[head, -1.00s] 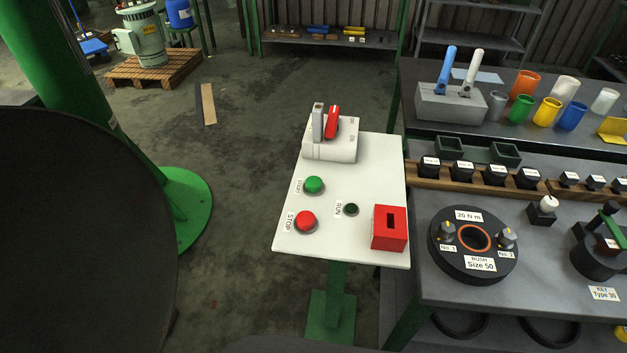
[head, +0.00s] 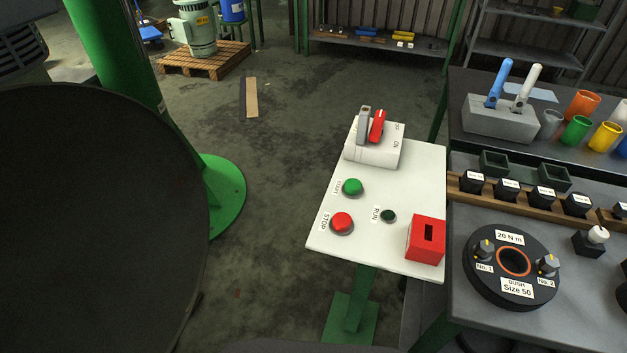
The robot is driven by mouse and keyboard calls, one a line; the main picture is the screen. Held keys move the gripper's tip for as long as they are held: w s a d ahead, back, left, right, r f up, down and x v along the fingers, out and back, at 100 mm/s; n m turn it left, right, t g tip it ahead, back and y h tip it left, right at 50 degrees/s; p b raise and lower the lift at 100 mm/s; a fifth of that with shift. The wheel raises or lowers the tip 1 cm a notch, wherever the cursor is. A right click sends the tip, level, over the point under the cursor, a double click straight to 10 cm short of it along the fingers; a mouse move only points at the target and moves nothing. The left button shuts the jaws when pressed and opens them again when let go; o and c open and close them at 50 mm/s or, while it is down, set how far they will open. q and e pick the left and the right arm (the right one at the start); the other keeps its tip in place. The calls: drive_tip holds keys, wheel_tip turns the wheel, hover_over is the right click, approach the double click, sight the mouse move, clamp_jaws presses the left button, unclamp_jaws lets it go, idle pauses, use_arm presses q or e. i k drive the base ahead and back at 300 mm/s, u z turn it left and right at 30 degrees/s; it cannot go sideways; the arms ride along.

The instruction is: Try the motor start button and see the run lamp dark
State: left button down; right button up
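The green start button (head: 352,187), labelled START, sits on the white panel (head: 322,233) in the head view. The run lamp (head: 388,216) beside the RUN label is dark green and unlit. The red stop button (head: 342,222), labelled STOP, is nearer than the start button. A white switch box (head: 371,154) with a grey lever and a red piece beside it stands at the panel's far end; it bears an ON mark. Nothing touches the start button. Neither of my grippers shows in the head view.
A red slotted box (head: 425,241) sits at the panel's near right corner. Right of it, a bench holds a black ring fixture (head: 484,286). A grey block (head: 484,119) holds blue and white handles. A large dark round shape (head: 90,220) fills the left.

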sight(353, 185)
drive_tip(key=u, duration=0.15)
drive_tip(key=k, duration=0.6)
drive_tip(key=z, duration=1.2)
drive_tip(key=i, duration=0.5)
drive_tip(key=z, duration=0.05)
